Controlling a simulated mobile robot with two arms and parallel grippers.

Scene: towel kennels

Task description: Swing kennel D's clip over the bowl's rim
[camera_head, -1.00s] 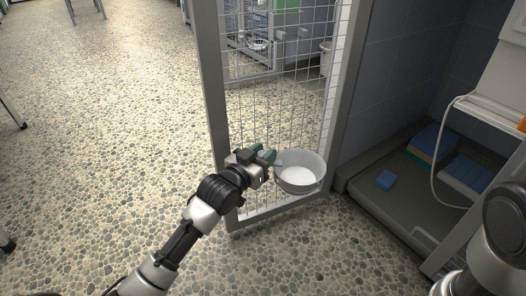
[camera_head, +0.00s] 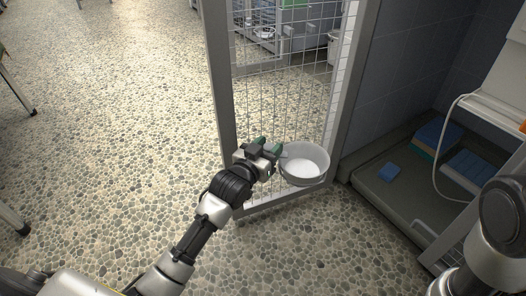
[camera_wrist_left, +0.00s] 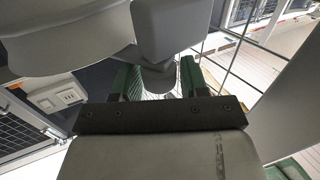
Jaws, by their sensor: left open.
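The pale grey bowl (camera_head: 303,177) hangs at the lower part of the open wire-mesh kennel door (camera_head: 291,113). My left gripper (camera_head: 270,148), with green fingers, is just left of the bowl's rim, close to the mesh. In the left wrist view its two green fingers (camera_wrist_left: 160,82) stand apart. A grey block with a rounded lower end (camera_wrist_left: 160,78), which looks like the clip, shows between and beyond the fingertips; I cannot tell whether they touch it. The bowl's curved side (camera_wrist_left: 55,55) fills the upper left there. My right gripper is out of view.
The door's grey frame (camera_head: 217,90) borders the mesh. Pebbled floor (camera_head: 120,130) at left is mostly clear.

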